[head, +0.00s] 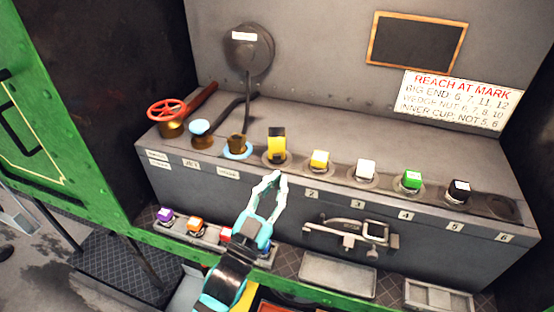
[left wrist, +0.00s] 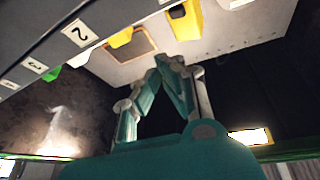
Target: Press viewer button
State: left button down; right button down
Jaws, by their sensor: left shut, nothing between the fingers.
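My left gripper (head: 273,180) is shut and empty in front of the grey console (head: 250,205), near its front top edge. A tall yellow and black block (head: 277,144) stands just beyond its tips. A brass piece with a blue ring (head: 237,146) is up and left of the tips, above a small label (head: 228,173) that is too blurred to read. I cannot tell which part is the viewer button. In the left wrist view the shut fingertips (left wrist: 172,64) lie just below a yellow block (left wrist: 186,20). My right gripper is not in view.
Yellow (head: 319,159), white (head: 366,169), green (head: 411,180) and black (head: 458,191) blocks line the console top. A red valve wheel (head: 167,111) and blue knob (head: 199,128) are at left. A lower shelf holds purple (head: 165,214) and orange (head: 195,225) blocks. A latch (head: 350,230) juts from the front.

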aim_at(276, 169)
pick_arm(q)
jog(key=shift+w+b, duration=0.5)
jog(key=shift+w, duration=2.05)
jog(key=shift+w+a, duration=0.1)
jog(key=shift+w, duration=0.3)
jog(key=shift+w, duration=0.45)
jog(key=shift+s, duration=0.95)
jog(key=shift+s+p, duration=1.05)
jog(key=shift+s, duration=1.4)
